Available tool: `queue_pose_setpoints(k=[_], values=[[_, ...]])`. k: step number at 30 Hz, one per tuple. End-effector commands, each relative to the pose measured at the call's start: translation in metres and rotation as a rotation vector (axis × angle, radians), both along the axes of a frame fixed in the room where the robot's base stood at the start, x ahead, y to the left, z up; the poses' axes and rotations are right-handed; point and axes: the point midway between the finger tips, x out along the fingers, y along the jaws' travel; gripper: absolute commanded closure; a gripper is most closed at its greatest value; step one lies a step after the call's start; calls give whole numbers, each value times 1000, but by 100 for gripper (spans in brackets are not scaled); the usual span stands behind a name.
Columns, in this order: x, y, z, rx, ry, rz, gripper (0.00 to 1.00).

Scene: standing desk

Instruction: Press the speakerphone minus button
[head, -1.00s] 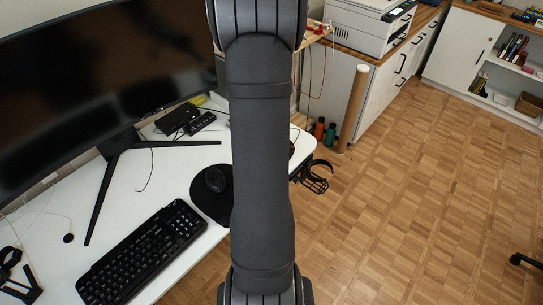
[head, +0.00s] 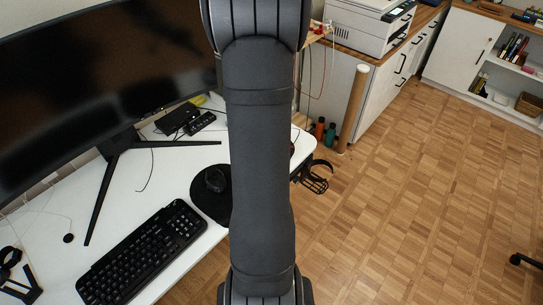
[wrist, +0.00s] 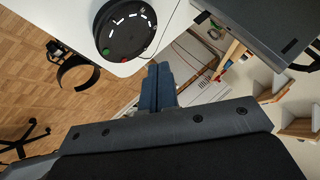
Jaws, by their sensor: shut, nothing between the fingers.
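The speakerphone (wrist: 121,46) is a round black disc in the wrist view, near the corner of the white desk (wrist: 176,30). It has a green mark, a red mark and a ring of white marks on its top. I cannot make out which mark is the minus button. My gripper (wrist: 158,70) is shut and empty, its blue-grey fingertips just below and right of the disc in the picture, apart from it in the picture. In the head view my arm covers the gripper and most of that desk end.
In the head view a keyboard (head: 143,254), a mouse (head: 215,180) on a round black pad, and a large monitor (head: 100,85) on a splayed stand occupy the desk. Small black boxes (head: 177,118) lie behind. A headset-like hook (head: 316,178) hangs at the desk's right edge.

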Motion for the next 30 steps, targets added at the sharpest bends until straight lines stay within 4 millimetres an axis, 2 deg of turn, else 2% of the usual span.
queue_pose_setpoints(k=[9,15,30], values=[[-1,1,-47,1,5,3,100],[-1,0,-65,1,3,2,100],[0,0,-72,1,0,1,100]])
